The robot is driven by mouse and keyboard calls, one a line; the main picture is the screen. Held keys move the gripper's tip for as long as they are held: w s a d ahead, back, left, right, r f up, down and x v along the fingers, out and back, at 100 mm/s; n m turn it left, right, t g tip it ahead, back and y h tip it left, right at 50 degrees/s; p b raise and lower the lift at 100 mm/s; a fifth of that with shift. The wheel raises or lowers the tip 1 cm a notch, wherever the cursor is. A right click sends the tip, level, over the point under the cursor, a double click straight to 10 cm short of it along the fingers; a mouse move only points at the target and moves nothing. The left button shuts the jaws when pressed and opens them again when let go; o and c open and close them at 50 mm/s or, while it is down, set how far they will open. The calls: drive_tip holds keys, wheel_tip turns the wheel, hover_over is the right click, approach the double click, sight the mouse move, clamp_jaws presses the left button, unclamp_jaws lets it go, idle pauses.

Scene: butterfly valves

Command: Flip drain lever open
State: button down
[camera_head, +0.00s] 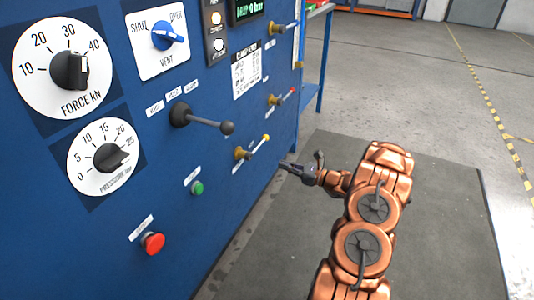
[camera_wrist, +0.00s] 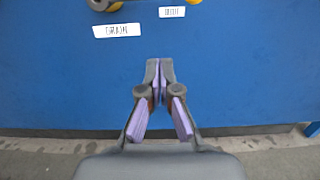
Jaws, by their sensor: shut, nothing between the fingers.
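The drain lever is a small valve with a brass hub and a yellow-tipped handle (camera_head: 252,148), low on the blue panel in the head view. Its handle slants up to the right there. In the wrist view only the lower edge of the hub (camera_wrist: 105,5) and a bit of yellow show at the top edge, above a white label reading DRAIN (camera_wrist: 117,30). My gripper (camera_head: 284,164) is to the right of and slightly below the lever, apart from it. In the wrist view my gripper (camera_wrist: 160,66) is shut and empty, its fingertips together below the label.
The blue panel (camera_head: 215,230) carries dials, a grey ball-ended lever (camera_head: 205,121), a red-tipped valve (camera_head: 281,97), a higher valve (camera_head: 283,28), a green button (camera_head: 197,188) and a red button (camera_head: 153,243). A dark mat (camera_head: 440,230) covers the floor. Open floor lies right.

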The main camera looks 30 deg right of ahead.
sight(258, 147)
drive_tip(key=w+a+r+b, duration=0.3)
drive_tip(key=w+a+r, duration=0.1)
drive_tip(key=w, duration=0.2)
drive_tip(key=shift+w+r+b, duration=0.15)
drive_tip(key=shift+w+b, duration=0.1)
drive_tip(key=shift+b, duration=0.15)
drive_tip(key=shift+r, duration=0.1)
idle(0.5)
